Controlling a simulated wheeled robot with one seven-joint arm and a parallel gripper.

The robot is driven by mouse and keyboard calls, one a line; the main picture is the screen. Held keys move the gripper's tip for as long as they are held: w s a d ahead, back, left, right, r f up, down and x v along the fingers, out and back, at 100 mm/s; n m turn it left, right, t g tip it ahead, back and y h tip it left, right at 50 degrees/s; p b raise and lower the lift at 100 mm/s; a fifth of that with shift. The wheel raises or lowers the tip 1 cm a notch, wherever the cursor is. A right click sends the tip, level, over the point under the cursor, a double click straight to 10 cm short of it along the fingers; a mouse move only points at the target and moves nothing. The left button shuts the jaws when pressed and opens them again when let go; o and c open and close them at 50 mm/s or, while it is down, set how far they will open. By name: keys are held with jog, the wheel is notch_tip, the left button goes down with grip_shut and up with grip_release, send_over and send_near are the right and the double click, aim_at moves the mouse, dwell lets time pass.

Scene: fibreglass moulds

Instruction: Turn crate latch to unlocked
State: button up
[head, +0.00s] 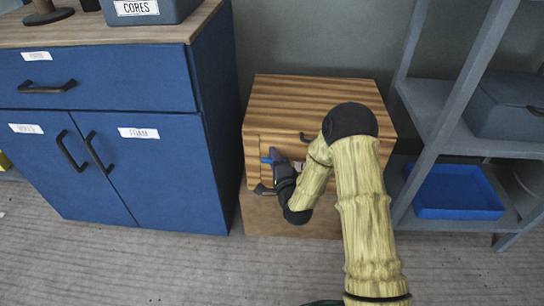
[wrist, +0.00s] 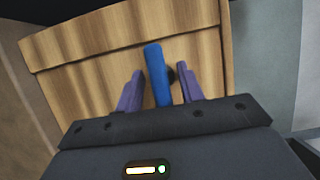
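The wooden crate (head: 300,88) stands on the floor area between the blue cabinet and the grey shelf. Its latch is a blue bar, partly visible on the front at the left in the head view (head: 266,160). In the wrist view the blue latch (wrist: 156,72) points up, slightly tilted, against the wood grain. My gripper (head: 278,157) is at the crate front. In the wrist view its two purple fingers (wrist: 159,88) stand apart, one on each side of the latch. A gap shows at the right finger; I cannot tell whether the left finger touches. My arm hides part of the crate front.
A blue cabinet (head: 160,178) with dark handles stands close at the left. A grey shelf (head: 440,120) with a blue tray (head: 455,210) stands at the right. A brown block (head: 285,222) is under the crate. Another dark handle (head: 303,136) is on the crate front.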

jog(key=shift+w+a, duration=0.1)
jog(key=shift+c, duration=0.2)
jog(key=shift+s+a, duration=0.15)
jog(key=shift+s, duration=0.1)
jog(key=c, duration=0.7)
jog(key=shift+o, duration=0.2)
